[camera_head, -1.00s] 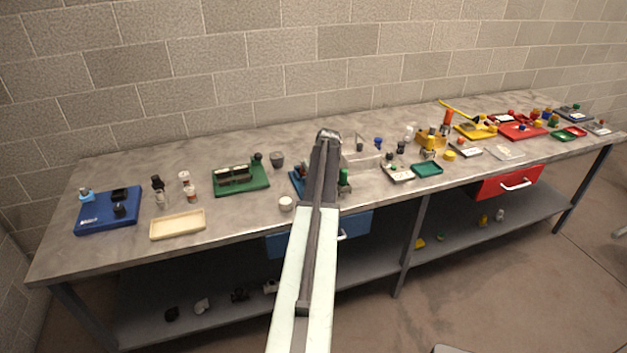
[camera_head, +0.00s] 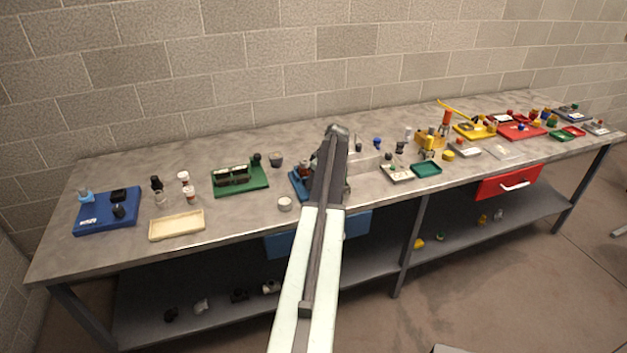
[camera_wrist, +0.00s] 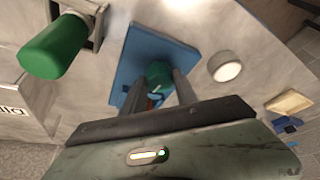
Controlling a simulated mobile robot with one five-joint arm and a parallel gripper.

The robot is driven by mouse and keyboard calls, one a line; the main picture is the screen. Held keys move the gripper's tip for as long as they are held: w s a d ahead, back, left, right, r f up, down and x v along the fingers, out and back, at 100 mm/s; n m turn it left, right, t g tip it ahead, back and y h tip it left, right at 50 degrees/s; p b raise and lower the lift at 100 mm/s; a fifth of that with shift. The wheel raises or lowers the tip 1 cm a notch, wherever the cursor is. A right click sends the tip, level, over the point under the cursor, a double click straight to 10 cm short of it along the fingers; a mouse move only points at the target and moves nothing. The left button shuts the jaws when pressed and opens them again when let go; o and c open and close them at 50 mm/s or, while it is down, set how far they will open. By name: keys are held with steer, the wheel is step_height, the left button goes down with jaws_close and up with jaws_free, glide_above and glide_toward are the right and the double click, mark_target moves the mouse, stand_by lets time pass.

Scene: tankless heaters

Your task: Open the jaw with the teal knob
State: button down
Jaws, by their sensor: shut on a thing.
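In the wrist view, the teal knob (camera_wrist: 159,72) sits over a blue base plate (camera_wrist: 146,42), between the two dark fingers of my gripper (camera_wrist: 157,82). My gripper is shut on the knob. The lower part of the knob and the jaw beneath it are hidden by the fingers and the gripper body. In the head view, the left end of the blue plate (camera_head: 299,189) shows beside my arm. My arm covers the knob and fingers there.
A large green cylinder (camera_wrist: 54,46) on a grey block stands left in the wrist view. A round white-topped item (camera_wrist: 224,67) lies to the right of the plate. In the head view, a green tray (camera_head: 240,179) and a cream tray (camera_head: 177,225) lie left.

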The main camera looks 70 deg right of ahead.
steer(key=c, duration=0.9)
jaws_free()
steer(key=shift+c, duration=0.2)
steer(key=shift+s+r+p, duration=0.2)
steer(key=shift+r+p, duration=0.35)
steer(key=p+v, duration=0.6)
steer(key=shift+s+r, duration=0.2)
steer(key=shift+r, duration=0.15)
steer(key=shift+a, duration=0.1)
